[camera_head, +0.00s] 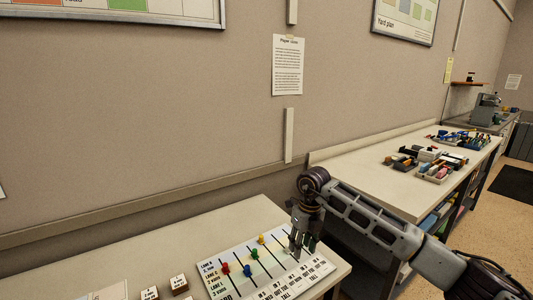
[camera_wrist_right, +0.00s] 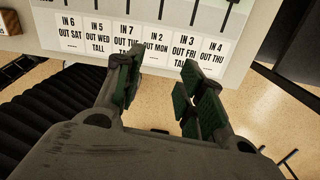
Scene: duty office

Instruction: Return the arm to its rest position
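My right arm reaches in from the right in the head view, and its gripper (camera_head: 301,250) is over the right part of the white lane board (camera_head: 228,290). In the right wrist view the two dark green finger pads of this gripper (camera_wrist_right: 158,88) stand apart, with only the board edge and floor seen between them. The board's printed labels (camera_wrist_right: 155,42) show beyond the fingertips. A red peg (camera_head: 225,268), a blue peg (camera_head: 247,270), a green peg (camera_head: 255,254) and a yellow peg (camera_head: 262,239) stand on the board. My left gripper is not in view.
A second table (camera_head: 392,192) at right, behind my forearm, holds trays of parts (camera_head: 430,160). The wall (camera_head: 150,130) is close behind both tables.

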